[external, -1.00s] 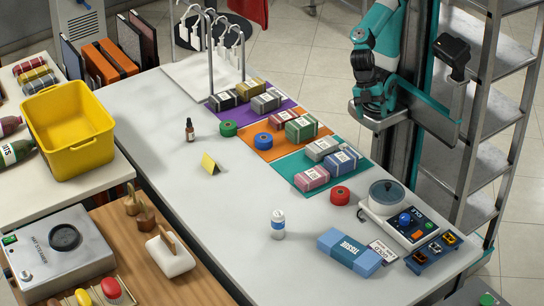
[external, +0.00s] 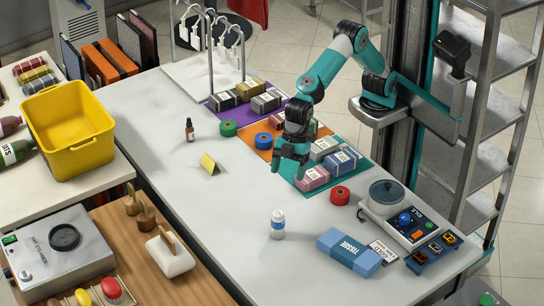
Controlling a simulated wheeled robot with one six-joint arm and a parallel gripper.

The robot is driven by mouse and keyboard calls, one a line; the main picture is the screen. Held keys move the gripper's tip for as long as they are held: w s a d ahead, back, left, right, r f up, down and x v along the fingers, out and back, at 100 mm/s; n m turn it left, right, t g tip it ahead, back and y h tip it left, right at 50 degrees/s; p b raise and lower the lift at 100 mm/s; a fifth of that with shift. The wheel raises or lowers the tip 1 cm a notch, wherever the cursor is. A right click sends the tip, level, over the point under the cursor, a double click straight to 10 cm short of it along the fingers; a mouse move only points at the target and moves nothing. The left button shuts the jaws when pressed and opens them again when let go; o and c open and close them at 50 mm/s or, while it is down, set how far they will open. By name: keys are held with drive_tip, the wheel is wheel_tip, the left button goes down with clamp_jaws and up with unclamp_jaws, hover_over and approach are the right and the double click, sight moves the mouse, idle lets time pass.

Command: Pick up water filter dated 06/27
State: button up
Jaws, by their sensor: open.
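No date 06/27 can be read at this size, and I cannot tell for sure which item is the water filter. A small white and blue cylinder (external: 278,224) stands upright on the table front. Wrapped, labelled packs lie on coloured mats: a pink pack (external: 313,179), a grey pack (external: 324,147) and a blue-grey pack (external: 345,159) on the teal mat (external: 322,190). My gripper (external: 288,168) is open and points down by the left end of the pink pack. Whether it touches the pack is unclear. My arm partly hides the packs on the orange mat (external: 250,139).
More packs lie on the purple mat (external: 216,111). Green (external: 228,128), blue (external: 263,139) and red (external: 340,195) rolls sit by the mats. A tissue box (external: 348,252) and a scale (external: 398,215) are at front right. The table's left middle (external: 180,180) is clear.

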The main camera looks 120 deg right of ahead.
sight(280, 212)
drive_tip(key=p+x, duration=0.2)
drive_tip(key=x, duration=1.4)
drive_tip(key=shift+w+d, duration=0.1)
drive_tip(key=c, duration=1.1)
drive_tip(key=shift+o, duration=0.2)
